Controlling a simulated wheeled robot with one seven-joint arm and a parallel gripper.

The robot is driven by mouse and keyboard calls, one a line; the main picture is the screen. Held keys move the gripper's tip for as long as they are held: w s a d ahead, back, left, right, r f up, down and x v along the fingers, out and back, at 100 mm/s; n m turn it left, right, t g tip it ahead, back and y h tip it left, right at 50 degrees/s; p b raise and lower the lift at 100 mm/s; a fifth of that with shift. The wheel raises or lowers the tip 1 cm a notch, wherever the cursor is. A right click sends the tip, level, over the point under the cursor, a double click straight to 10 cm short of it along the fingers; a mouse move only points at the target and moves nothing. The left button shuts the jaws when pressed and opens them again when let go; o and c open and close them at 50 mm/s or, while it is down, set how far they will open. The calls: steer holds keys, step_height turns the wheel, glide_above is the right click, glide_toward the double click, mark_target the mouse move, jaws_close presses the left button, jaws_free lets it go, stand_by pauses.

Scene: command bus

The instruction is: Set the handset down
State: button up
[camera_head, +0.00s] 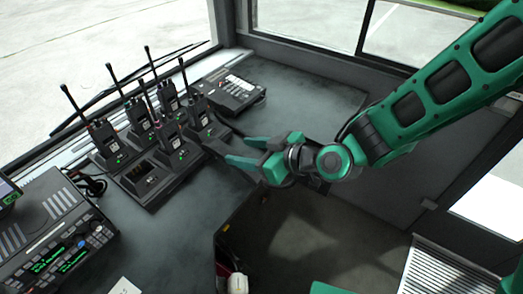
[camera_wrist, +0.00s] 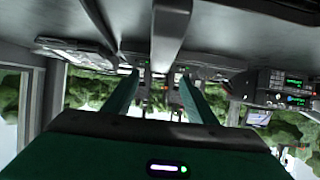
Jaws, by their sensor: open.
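Several black handsets with antennas stand upright in a multi-slot charger (camera_head: 150,198) on the dark counter. One handset (camera_head: 167,132) is in the front row, and another handset (camera_head: 197,110) is at the right end, nearest my gripper. An empty slot (camera_head: 145,179) shows at the front left of the charger. My gripper (camera_head: 222,148) is open and level, just right of the charger, its fingers pointing at it. In the wrist view my gripper (camera_wrist: 159,75) has spread fingers, with dark handsets seen beyond and between them. Nothing shows held. Whether the fingertips touch a handset is unclear.
A desk unit with keys (camera_head: 233,92) sits behind the charger, near the window. A radio console (camera_head: 58,232) with green displays stands at the left; it also shows in the wrist view (camera_wrist: 285,90). The counter (camera_head: 185,232) is clear in front of the charger.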

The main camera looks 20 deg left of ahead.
steer(key=v, duration=0.6)
steer(key=shift+d, duration=0.2)
steer(key=w+d+f+m+t+h, duration=0.1)
steer(key=w+d+f+h, duration=0.1)
steer(key=w+d, duration=0.35)
steer(key=w+d+f+m+h, duration=0.2)
steer(key=w+d, duration=0.1)
steer(key=d, duration=0.5)
steer(key=d+r+m+h, duration=0.1)
steer(key=d+m+h, duration=0.35)
steer(key=d, duration=1.15)
steer(key=s+d+r+m+g+h, duration=0.1)
steer(key=s+d+r+m+h, duration=0.2)
steer(key=d, duration=0.6)
steer(key=s+d+r+m+g+h, duration=0.1)
steer(key=s+d+m, duration=0.4)
steer(key=d, duration=0.5)
steer(key=s+d+r+m+g, duration=0.1)
steer(key=s+d+m, duration=0.1)
steer(key=s, duration=0.4)
steer(key=s+d+r+m+g, duration=0.1)
steer(key=s+d+r+m, duration=0.1)
steer(key=s, duration=0.5)
steer(key=d+m, duration=0.1)
steer(key=d, duration=0.1)
steer(key=shift+s+d+r+m+g, duration=0.15)
steer(key=shift+s+d+m+g, duration=0.05)
steer(key=shift+d+m+g, duration=0.15)
